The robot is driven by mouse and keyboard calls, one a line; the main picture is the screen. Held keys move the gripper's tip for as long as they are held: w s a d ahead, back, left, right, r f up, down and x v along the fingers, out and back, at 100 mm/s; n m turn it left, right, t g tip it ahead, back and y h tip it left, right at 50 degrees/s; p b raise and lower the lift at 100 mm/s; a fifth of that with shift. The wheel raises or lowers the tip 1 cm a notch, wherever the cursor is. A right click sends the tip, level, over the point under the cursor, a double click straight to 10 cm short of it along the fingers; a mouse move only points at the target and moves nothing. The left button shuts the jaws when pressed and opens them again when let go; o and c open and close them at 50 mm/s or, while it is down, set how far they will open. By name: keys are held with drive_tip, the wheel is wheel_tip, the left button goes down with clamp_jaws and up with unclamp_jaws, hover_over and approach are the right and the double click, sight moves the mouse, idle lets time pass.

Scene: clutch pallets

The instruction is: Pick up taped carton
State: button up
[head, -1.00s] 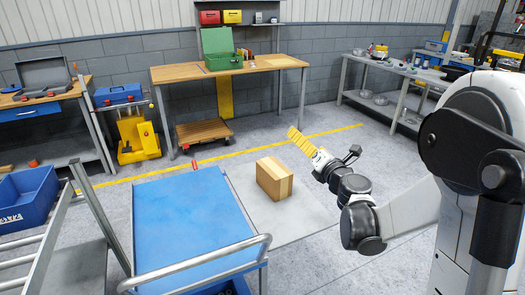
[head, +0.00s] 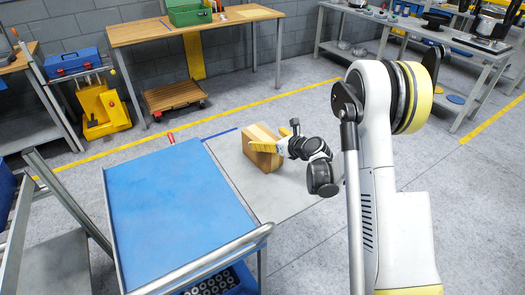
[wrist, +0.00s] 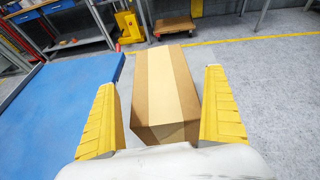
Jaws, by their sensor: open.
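The taped carton (head: 259,151) is a brown box with a pale tape strip along its top. It stands on a flat grey sheet on the floor, right of the blue-topped cart. In the wrist view the carton (wrist: 165,85) lies ahead and between my gripper's (wrist: 160,105) two yellow fingers. The fingers are spread apart, with a visible gap on either side of the carton's near part.
The blue-topped cart (head: 175,215) with a metal handle stands close to the left of the carton. A wooden dolly (head: 174,95) sits under the workbench (head: 190,27) behind. The floor (head: 300,225) on the right is open.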

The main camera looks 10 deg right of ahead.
sight(263, 136)
drive_tip(key=b+x, duration=0.1)
drive_tip(key=x, duration=0.2)
drive_tip(key=shift+d+f, duration=0.1)
drive_tip(key=shift+f, duration=0.1)
drive_tip(key=shift+w, duration=0.3)
drive_tip(key=c, duration=1.4)
drive_tip(key=shift+r, duration=0.15)
